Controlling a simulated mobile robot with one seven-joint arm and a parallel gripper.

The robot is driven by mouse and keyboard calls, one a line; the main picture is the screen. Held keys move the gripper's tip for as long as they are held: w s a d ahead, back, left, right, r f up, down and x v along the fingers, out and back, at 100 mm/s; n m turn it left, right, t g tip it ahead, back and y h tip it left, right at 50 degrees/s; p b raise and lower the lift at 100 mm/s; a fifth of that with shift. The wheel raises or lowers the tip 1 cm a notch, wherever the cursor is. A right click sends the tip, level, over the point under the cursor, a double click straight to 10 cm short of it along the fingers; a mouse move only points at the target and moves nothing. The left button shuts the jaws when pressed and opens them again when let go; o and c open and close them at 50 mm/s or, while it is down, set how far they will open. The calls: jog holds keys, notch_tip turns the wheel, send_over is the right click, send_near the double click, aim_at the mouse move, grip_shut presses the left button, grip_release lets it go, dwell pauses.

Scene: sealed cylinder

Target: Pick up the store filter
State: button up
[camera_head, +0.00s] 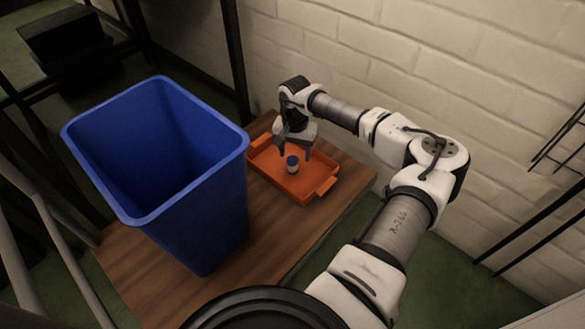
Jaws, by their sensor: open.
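A small cylinder with a blue top and a pale lower part (292,164) stands upright in an orange tray (316,190); it looks like the store filter, but it is too small to be sure. My gripper (294,150) is above the tray, pointing down, with its dark fingers apart. The cylinder shows just below and between the fingers in the picture. I cannot tell how high the fingertips are above it or whether they reach around it. The cylinder appears to rest on the tray floor.
A tall blue bin (215,215) stands left of the tray on the wooden table (290,240). A white brick wall (450,70) is close behind my arm. A dark upright post (235,60) rises behind the table. The tabletop in front of the tray is clear.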

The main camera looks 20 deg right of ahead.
aim_at(292, 160)
jog(key=f+b, duration=0.2)
jog(key=f, duration=0.1)
jog(key=f+b, duration=0.1)
jog(key=f, duration=0.1)
jog(key=shift+a+f, duration=0.2)
jog(key=shift+a, duration=0.15)
jog(key=shift+r, duration=0.1)
jog(key=c, duration=1.1)
jog(key=shift+o, duration=0.2)
notch_tip(292, 160, up, 20)
jog(key=p, duration=0.7)
